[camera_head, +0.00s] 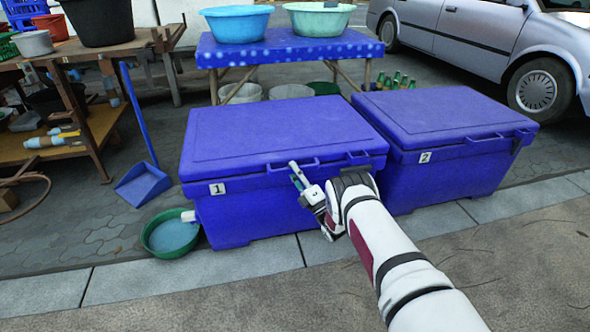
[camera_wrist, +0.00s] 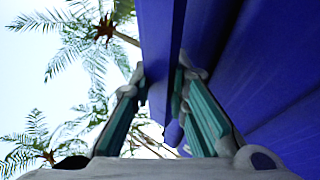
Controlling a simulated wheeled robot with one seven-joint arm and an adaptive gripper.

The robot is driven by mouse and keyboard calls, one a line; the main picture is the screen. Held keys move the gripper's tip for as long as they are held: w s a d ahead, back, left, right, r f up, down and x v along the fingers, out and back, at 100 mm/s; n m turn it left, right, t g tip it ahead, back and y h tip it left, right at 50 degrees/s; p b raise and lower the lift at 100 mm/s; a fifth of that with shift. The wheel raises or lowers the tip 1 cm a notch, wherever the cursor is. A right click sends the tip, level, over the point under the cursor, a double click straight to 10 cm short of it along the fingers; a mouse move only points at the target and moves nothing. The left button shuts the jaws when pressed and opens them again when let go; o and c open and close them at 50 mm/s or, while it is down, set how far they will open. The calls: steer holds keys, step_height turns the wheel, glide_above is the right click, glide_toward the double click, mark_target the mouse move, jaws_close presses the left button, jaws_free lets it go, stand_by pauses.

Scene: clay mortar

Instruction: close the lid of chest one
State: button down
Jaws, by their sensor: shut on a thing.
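Chest one (camera_head: 235,222) is a large blue cooler box with a white "1" label on its front. Its blue lid (camera_head: 275,130) lies flat over the box; I cannot tell whether a thin gap is left under its front edge. My gripper (camera_head: 296,172) is at the front edge of the lid, by the lid's handle. In the wrist view, its two teal-padded fingers (camera_wrist: 161,100) stand on either side of a blue strip (camera_wrist: 160,50), which looks like part of the lid's front. My forearm hides part of the chest's lower right front.
Chest two (camera_head: 440,175), blue and lidded, stands close on the right. A green basin (camera_head: 172,234) and a blue dustpan (camera_head: 143,185) are on the ground at the left. A blue table (camera_head: 300,50) with basins stands behind. The pavement in front is clear.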

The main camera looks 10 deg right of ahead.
steer(key=shift+s+a+f, duration=0.1)
steer(key=shift+s+f, duration=0.15)
steer(key=shift+f, duration=0.65)
steer(key=c, duration=1.5)
jaws_free()
steer(key=shift+w, duration=0.1)
steer(key=shift+c, duration=0.2)
steer(key=shift+r, duration=0.1)
steer(key=v, duration=1.2)
